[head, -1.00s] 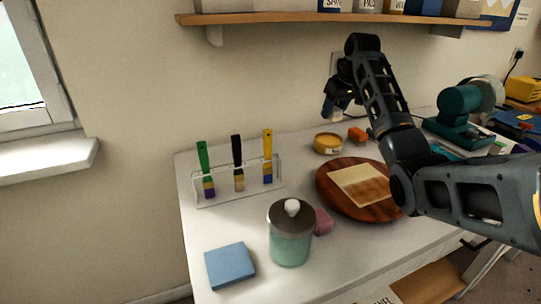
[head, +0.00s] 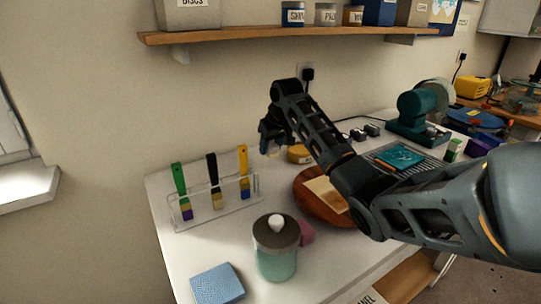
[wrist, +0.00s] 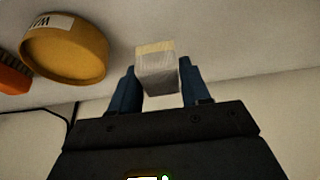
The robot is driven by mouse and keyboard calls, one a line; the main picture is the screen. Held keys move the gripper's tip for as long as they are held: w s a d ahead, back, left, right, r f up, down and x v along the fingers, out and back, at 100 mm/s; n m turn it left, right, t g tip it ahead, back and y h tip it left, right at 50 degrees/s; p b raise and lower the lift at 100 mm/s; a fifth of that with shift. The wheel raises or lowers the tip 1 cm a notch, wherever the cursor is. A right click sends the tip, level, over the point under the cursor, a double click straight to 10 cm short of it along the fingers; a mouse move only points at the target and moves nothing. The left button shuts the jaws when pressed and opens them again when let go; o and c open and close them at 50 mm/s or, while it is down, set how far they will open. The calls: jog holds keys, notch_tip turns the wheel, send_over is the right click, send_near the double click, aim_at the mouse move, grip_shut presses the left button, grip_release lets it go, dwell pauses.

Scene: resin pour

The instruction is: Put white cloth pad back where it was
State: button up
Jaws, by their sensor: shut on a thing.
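My gripper (head: 270,143) hangs above the back of the white table (head: 170,245), just left of the yellow wax tin (head: 300,153) in the head view. In the wrist view my gripper (wrist: 158,78) is shut on the white cloth pad (wrist: 157,62), a small whitish block with a yellowish top edge held between the blue fingers. In the head view the pad is small and mostly hidden by the fingers, so its gap to the table is unclear.
A clear rack with several brushes (head: 213,182) stands left of my gripper. In front are a lidded jar (head: 275,255), a pink block (head: 306,232), a blue block (head: 217,284) and a round wooden board (head: 312,203). A shelf (head: 290,35) runs above. An orange block (wrist: 12,75) lies by the tin.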

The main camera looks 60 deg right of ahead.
aim_at(270, 157)
jog(key=shift+f+p, duration=0.3)
jog(key=shift+f, duration=1.75)
jog(key=shift+f, duration=0.15)
jog(key=o, duration=0.9)
jog(key=shift+o, duration=0.2)
jog(key=v, duration=1.2)
jog(key=shift+a, duration=0.1)
